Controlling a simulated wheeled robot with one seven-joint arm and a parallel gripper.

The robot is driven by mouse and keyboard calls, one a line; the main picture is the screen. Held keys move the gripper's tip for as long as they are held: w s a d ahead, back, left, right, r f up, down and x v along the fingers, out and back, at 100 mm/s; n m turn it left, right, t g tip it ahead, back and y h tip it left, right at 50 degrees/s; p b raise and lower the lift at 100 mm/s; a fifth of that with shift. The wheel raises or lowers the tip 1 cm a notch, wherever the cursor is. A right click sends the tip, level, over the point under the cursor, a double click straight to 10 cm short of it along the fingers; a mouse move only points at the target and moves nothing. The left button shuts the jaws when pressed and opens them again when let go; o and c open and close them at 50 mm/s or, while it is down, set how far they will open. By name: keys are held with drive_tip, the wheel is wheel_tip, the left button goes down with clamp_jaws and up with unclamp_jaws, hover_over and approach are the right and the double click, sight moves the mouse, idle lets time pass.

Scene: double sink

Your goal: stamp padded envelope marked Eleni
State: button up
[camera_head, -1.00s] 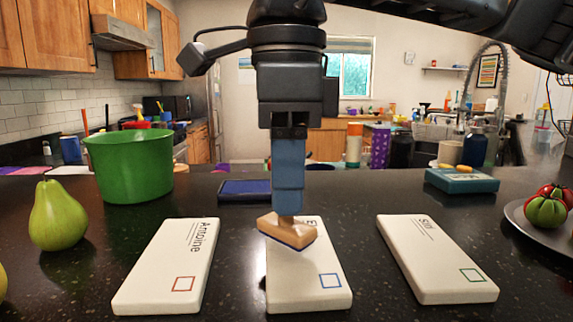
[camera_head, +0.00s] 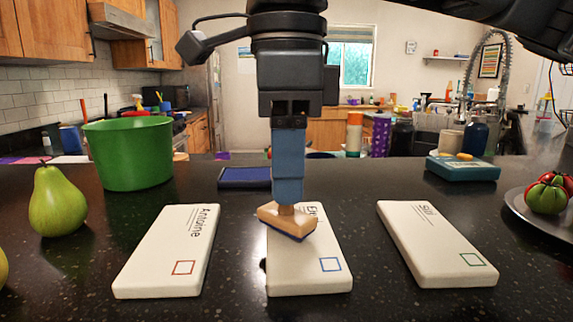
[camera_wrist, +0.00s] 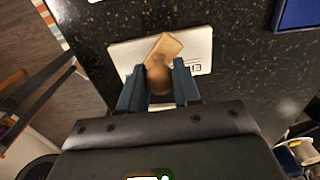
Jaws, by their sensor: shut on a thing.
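My gripper (camera_head: 287,198) is shut on a wooden stamp (camera_head: 287,223) with a rounded knob and a dark blue underside edge. The stamp (camera_wrist: 165,46) is between both fingers in the wrist view. It sits over the upper part of the middle white padded envelope (camera_head: 310,280), turned at an angle to it; I cannot tell whether it touches. This envelope bears a name starting "El", the rest hidden by the stamp, and an empty blue square (camera_head: 330,264) at its near right. The envelope also shows in the wrist view (camera_wrist: 125,55).
The "Antoine" envelope (camera_head: 165,255) with a red square lies left, the "Sibl"-like one (camera_head: 440,248) with a green square right. A blue ink pad (camera_head: 244,178) lies behind. A green pot (camera_head: 130,153), pear (camera_head: 57,203), teal box (camera_head: 462,170) and fruit plate (camera_head: 525,210) stand around.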

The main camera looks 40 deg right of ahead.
drive_tip(key=shift+f+b, duration=0.5)
drive_tip(key=shift+b, duration=0.15)
idle(1.9)
drive_tip(key=shift+r+p, duration=2.1)
drive_tip(key=shift+r, duration=1.5)
